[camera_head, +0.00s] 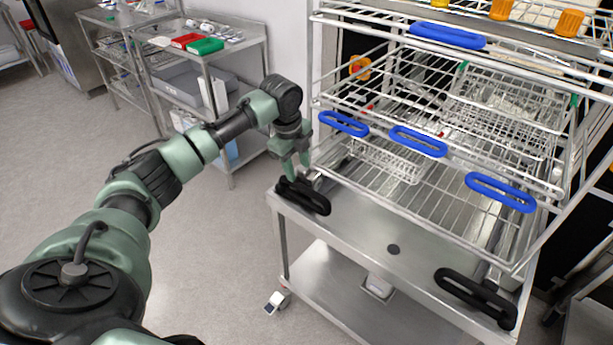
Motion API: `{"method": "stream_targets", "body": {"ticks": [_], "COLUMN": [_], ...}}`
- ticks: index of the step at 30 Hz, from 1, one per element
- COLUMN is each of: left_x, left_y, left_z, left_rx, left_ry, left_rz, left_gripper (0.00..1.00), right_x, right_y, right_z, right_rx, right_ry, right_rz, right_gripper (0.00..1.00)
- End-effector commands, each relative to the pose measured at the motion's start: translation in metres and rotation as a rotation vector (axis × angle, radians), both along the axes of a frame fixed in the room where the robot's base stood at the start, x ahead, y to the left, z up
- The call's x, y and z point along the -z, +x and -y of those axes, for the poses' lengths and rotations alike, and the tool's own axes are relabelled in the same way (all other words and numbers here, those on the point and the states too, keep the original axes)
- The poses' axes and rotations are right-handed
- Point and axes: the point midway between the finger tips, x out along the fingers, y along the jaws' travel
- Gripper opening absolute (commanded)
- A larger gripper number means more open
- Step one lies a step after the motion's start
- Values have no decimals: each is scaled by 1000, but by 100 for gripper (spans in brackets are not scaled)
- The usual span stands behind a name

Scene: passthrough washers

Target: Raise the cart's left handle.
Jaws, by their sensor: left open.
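The steel cart (365,232) stands right of centre, with a flat top and a lower shelf. Its left black handle (303,196) lies low at the cart's near left corner. Its right black handle (476,297) lies at the near right corner. My left gripper (296,180) is open, pointing down just above the left handle, with its fingers close to it. I cannot tell whether they touch the handle. My right gripper is out of view.
A wire washer rack (430,190) with several blue handles stands over the cart's far side, close right of my left gripper. Steel shelving (205,60) with trays stands behind my arm. The floor (215,270) left of the cart is clear.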

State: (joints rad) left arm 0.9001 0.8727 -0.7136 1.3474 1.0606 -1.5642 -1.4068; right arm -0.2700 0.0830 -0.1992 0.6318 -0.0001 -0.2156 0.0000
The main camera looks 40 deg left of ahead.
Motion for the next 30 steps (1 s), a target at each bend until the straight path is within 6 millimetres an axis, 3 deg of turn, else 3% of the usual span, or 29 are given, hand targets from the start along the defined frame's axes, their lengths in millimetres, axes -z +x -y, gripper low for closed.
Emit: {"method": "stream_targets", "body": {"ticks": [6, 10, 15, 24, 28, 29, 30], "left_x": [35, 53, 68, 71, 70, 70, 70], "left_y": [6, 10, 13, 13, 13, 13, 13], "left_z": [1, 1, 1, 1, 1, 1, 1], "left_rx": [-1, -2, -1, -1, -1, -1, -1], "left_ry": [-1, -1, 0, 1, 1, 1, 1], "left_rz": [-4, -2, 0, 1, 0, 0, 0], "left_gripper": [42, 42, 42, 42, 6, 0, 0], "right_x": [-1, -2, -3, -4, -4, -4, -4], "right_y": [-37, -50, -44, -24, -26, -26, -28], "right_z": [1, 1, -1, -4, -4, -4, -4], "right_rx": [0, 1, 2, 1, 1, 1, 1], "right_ry": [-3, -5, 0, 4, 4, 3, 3], "right_rz": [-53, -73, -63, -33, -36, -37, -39], "right_gripper": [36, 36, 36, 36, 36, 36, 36]}}
